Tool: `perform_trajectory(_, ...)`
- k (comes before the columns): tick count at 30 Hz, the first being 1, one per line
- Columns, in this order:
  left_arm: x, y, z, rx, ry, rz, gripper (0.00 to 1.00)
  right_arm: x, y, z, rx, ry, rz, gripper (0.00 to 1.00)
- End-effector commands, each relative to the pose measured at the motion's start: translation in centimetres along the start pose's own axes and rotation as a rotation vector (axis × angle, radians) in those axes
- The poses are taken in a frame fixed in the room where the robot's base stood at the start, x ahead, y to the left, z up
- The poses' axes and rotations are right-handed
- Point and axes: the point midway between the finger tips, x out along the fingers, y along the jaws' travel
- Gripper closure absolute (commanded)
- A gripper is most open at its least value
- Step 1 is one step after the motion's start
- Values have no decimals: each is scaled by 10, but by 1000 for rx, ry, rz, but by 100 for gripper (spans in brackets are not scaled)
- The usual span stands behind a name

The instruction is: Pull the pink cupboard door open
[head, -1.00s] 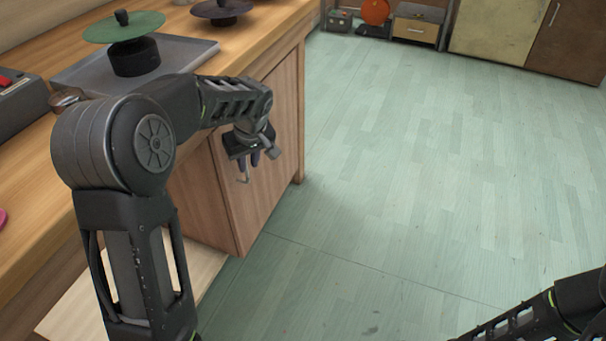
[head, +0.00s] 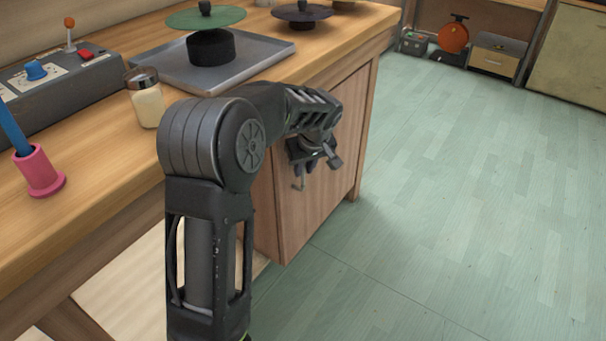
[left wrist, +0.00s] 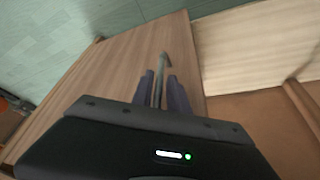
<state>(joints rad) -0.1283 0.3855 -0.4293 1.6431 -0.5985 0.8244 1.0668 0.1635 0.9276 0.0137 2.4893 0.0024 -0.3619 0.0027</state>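The cupboard door (head: 335,190) is a plain panel of pinkish-brown wood under the bench. It looks shut, flush with the cupboard front. It also shows in the left wrist view (left wrist: 115,75). Its thin metal handle (left wrist: 163,62) stands out from the panel and hangs just below the gripper in the head view (head: 298,184). My left gripper (head: 316,160) is in front of the door. In the left wrist view its two dark fingers (left wrist: 161,88) lie either side of the handle, close to it; whether they grip it is unclear. My right gripper is out of view.
The bench top holds a tray (head: 165,62) with a green disc stand (head: 205,20), a glass shaker (head: 146,98), a pink holder (head: 38,172) and a grey control box (head: 60,85). The green floor (head: 450,220) before the door is clear.

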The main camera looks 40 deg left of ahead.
Motion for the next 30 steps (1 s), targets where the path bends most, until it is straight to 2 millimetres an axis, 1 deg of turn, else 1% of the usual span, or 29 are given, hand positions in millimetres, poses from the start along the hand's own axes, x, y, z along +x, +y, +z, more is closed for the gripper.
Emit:
perform_trajectory(1,10,0,1,-1,0,-1,80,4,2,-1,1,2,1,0)
perform_trajectory(3,18,0,1,0,-1,-1,80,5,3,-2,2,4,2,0)
perform_trajectory(6,24,0,0,0,0,0,80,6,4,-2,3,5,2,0)
perform_trajectory(15,26,0,0,0,0,1,80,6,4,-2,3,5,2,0)
perform_trajectory(22,25,0,0,0,0,1,99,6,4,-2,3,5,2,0)
perform_trajectory(30,25,0,0,0,0,1,100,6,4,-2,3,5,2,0)
